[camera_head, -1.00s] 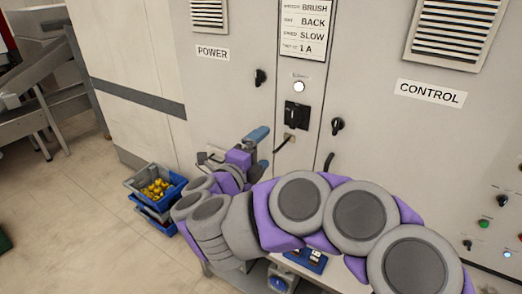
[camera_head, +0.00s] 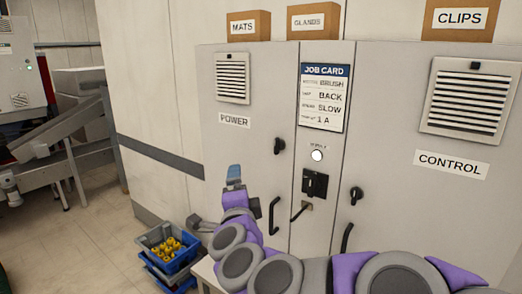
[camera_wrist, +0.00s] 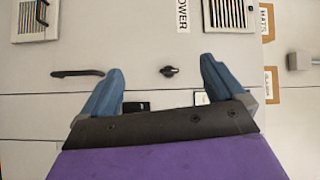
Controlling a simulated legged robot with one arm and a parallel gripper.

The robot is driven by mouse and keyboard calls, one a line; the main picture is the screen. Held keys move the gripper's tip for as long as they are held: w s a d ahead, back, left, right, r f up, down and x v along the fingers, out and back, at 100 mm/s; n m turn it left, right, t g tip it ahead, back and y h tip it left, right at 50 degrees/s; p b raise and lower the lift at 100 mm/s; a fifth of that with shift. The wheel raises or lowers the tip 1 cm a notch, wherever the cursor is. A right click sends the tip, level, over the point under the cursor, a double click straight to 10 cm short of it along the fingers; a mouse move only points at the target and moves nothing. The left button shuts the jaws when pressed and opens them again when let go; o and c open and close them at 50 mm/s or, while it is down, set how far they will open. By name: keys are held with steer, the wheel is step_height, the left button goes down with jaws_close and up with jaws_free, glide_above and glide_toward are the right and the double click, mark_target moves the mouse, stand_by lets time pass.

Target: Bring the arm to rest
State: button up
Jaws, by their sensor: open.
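My gripper (camera_wrist: 160,95) shows in the wrist view with its two blue fingers spread apart and nothing between them. In the head view my gripper (camera_head: 234,174) is in front of the left cabinet door, below the POWER label, with its blue fingertips pointing up. My purple and grey arm crosses the lower part of the head view. Parts of the gripper and the lower cabinet front are hidden behind the arm.
A grey cabinet (camera_head: 400,130) fills the right side, with a job card (camera_head: 325,98), a black switch (camera_head: 315,183) and door handles. Cardboard boxes (camera_head: 249,27) stand on top. Crates with yellow parts (camera_head: 171,240) sit on the floor at left, where some floor is clear.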

steer(key=s+a+f+n+g+y, duration=0.2)
steer(key=s+f+n+g+y, duration=0.4)
steer(key=s+f+n+g, duration=0.5)
steer(key=s+d+f+n+g+h, duration=0.1)
steer(key=s+d+f+g+h, duration=0.1)
steer(key=s+d, duration=0.5)
steer(key=s+d+f+n+g+h, duration=0.2)
steer(key=s+d+f+g, duration=0.2)
steer(key=s+d, duration=0.3)
steer(key=s+d+f+n+g+h, duration=0.1)
steer(key=s+d+f+g+h, duration=0.2)
steer(key=s, duration=1.2)
steer(key=d+f, duration=0.2)
steer(key=d, duration=0.2)
